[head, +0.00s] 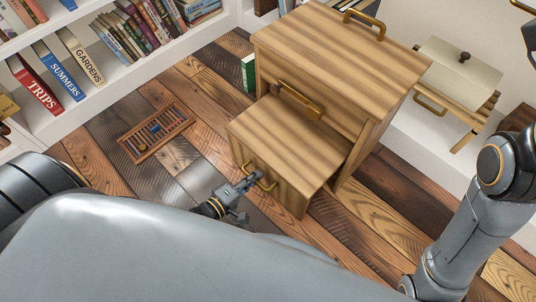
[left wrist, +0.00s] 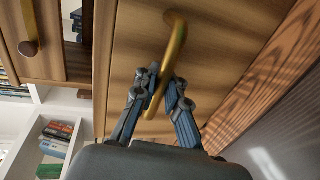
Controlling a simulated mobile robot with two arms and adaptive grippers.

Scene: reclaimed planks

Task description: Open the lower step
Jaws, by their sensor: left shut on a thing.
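The wooden step unit has a tall body (head: 338,50) and a lower step (head: 283,142) that juts out in front of it. The lower step's front carries a curved brass handle (head: 262,180), which also shows in the left wrist view (left wrist: 177,42). My left gripper (head: 243,187) is at this handle. In the left wrist view its two fingers (left wrist: 164,84) are closed on either side of the brass bar. The step's front panel (left wrist: 220,48) fills much of that view. My right gripper is not in view.
A round knob (head: 275,88) and another brass handle (head: 300,101) show above the lower step. An abacus-like frame (head: 155,132) lies on the plank floor to the left. A green book (head: 249,73) stands beside the unit. White bookshelves (head: 95,80) line the left.

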